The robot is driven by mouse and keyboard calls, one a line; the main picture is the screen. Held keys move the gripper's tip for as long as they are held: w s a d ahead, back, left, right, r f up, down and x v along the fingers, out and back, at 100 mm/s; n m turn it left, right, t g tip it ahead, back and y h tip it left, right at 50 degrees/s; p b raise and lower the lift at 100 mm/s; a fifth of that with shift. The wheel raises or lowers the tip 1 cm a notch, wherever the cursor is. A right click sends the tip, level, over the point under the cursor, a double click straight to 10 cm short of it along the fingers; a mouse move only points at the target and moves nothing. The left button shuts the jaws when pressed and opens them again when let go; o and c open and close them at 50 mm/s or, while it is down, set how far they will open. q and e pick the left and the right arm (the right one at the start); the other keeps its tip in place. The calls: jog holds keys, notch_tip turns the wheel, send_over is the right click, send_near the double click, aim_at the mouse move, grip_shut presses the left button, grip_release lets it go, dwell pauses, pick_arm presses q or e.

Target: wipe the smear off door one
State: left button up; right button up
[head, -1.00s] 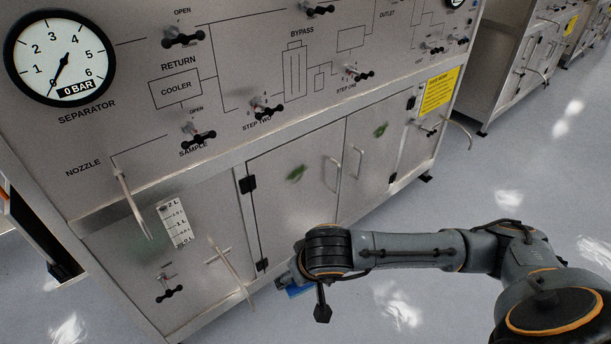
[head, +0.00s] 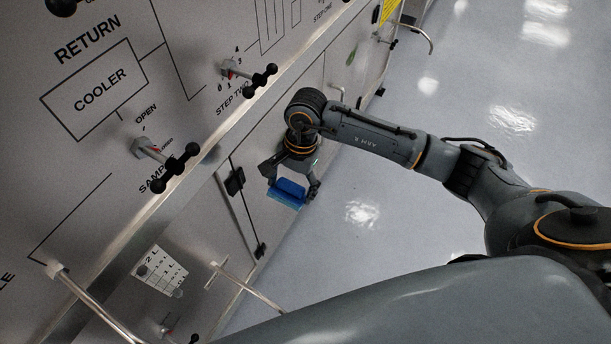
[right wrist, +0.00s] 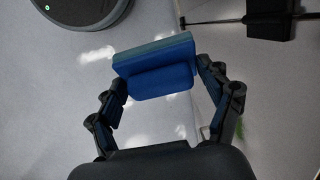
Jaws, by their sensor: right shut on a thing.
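My right gripper (head: 290,182) is shut on a blue sponge-like block (head: 287,194) in front of the left cabinet door (head: 262,150). In the right wrist view the block (right wrist: 155,70) sits between the two fingers (right wrist: 160,85). I cannot tell whether the block touches the door. A green smear (head: 351,57) shows on the right cabinet door. No door number is readable. My left gripper is not in view.
Valve handles (head: 168,163) and a bent metal pipe (head: 90,305) stick out from the panel. A T-shaped rod (head: 245,285) juts out low on the left. Black hinges (head: 235,181) line the left door's edge. The grey floor (head: 400,230) to the right is clear.

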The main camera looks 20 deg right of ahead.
jog(key=w+d+f+m+t+y+b, duration=0.2)
jog(key=w+f+m+t+y+b, duration=0.15)
jog(key=f+m+y, duration=0.45)
jog(key=m+t+h+b, duration=0.3)
jog(key=m+t+b, duration=0.1)
jog(key=m+t, duration=0.45)
send_near(273, 158)
notch_tip(273, 158, down, 2)
jog(key=d, duration=0.2)
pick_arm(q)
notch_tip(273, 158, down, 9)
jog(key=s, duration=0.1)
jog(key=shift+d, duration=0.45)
pick_arm(e)
jog(key=shift+m, duration=0.45)
jog(key=shift+w+a+f, duration=0.15)
jog(key=shift+w+a, duration=0.7)
jog(key=shift+a, duration=0.05)
jog(key=shift+w+a+f, duration=0.1)
jog(key=shift+w+a, duration=0.75)
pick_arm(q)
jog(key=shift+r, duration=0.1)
pick_arm(e)
jog(key=shift+w+a, duration=0.6)
jog(key=shift+w, duration=0.1)
